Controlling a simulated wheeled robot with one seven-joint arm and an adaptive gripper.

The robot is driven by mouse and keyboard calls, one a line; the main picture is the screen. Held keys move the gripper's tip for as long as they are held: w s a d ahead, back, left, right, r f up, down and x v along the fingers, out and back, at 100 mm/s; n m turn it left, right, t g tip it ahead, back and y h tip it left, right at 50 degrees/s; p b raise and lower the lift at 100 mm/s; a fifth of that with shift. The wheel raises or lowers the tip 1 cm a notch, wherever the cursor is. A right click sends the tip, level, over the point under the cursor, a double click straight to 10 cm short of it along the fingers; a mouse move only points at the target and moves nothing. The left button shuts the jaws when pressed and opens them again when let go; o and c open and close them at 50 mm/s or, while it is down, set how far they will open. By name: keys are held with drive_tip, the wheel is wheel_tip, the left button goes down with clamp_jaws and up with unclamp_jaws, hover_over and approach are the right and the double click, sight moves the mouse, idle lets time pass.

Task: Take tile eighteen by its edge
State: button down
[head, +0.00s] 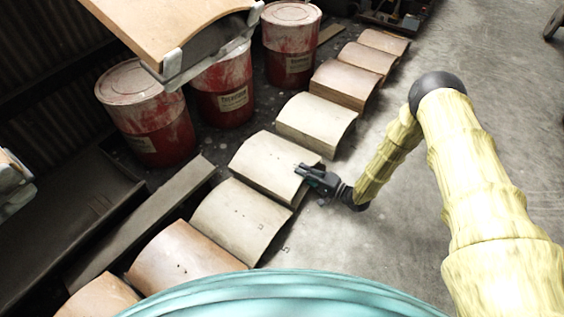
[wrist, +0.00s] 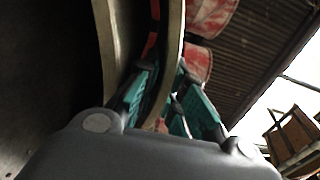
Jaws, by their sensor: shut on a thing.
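A row of curved tiles runs across the floor in the head view. My gripper (head: 309,175) is at the right edge of a pale cream tile (head: 262,161) in the middle of the row. In the wrist view, my gripper's green-padded fingers (wrist: 172,98) are on either side of a thin curved tile edge (wrist: 174,50), shut on it. The tile still sits in its place in the row. No number can be read on any tile, so I cannot tell which one is eighteen.
Neighbouring pale tiles (head: 240,217) and (head: 315,124) stand close on both sides. Red drums (head: 146,112) stand behind the row. A hanging carrier holds an orange tile (head: 160,25) at the upper left. The concrete floor (head: 480,110) at the right is mostly clear.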

drive_tip(key=shift+w+r+p, duration=0.15)
drive_tip(key=shift+r+p, duration=1.3)
drive_tip(key=shift+r, duration=1)
